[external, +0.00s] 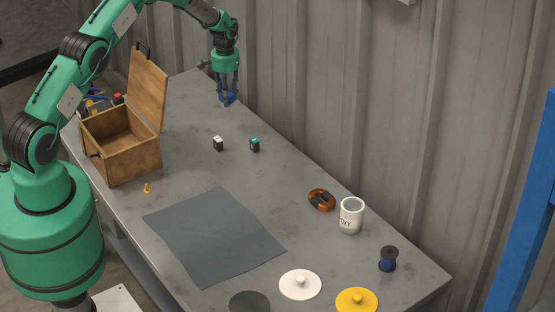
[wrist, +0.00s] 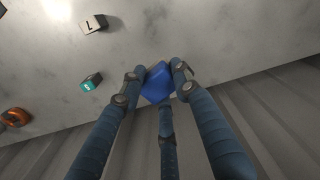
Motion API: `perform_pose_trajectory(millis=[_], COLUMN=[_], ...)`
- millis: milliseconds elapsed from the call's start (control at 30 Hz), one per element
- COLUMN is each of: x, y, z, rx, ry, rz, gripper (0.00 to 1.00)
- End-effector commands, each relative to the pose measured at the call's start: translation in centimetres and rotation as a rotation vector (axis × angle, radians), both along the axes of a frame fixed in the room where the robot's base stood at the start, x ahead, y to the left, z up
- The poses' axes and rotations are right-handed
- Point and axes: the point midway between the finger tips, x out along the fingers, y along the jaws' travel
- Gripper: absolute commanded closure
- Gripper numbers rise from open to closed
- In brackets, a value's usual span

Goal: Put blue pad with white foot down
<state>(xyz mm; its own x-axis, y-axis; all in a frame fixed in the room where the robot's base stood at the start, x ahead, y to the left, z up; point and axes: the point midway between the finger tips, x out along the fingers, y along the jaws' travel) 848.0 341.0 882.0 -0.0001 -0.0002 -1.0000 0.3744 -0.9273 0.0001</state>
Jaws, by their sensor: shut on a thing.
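My gripper (external: 228,94) is at the far end of the grey table (external: 190,95), close to the corrugated wall. It is shut on a blue pad (external: 227,99). In the wrist view the blue pad (wrist: 157,83) sits between the fingertips of my gripper (wrist: 158,80). I cannot tell whether the pad touches the tabletop.
An open wooden box (external: 122,140) stands at the left edge. Two small dark blocks, one white-topped (external: 218,144) and one teal-topped (external: 255,145), stand nearby. A grey mat (external: 213,238), a white mug (external: 351,215) and an orange-brown ring (external: 321,200) are farther forward.

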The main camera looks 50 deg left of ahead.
Motion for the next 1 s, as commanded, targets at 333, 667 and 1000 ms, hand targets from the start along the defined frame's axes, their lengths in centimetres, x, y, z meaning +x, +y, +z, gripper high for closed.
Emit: perform_pose_trajectory(millis=[333, 667, 1000], x=[0.1, 0.1, 0.1], y=[1.1, 1.1, 1.1], z=[0.1, -0.9, -5.0], rx=[0.0, 0.0, 0.0], ry=[0.0, 0.001, 0.001], rz=[0.011, 0.01, 0.01], gripper=[0.95, 0.95, 0.95])
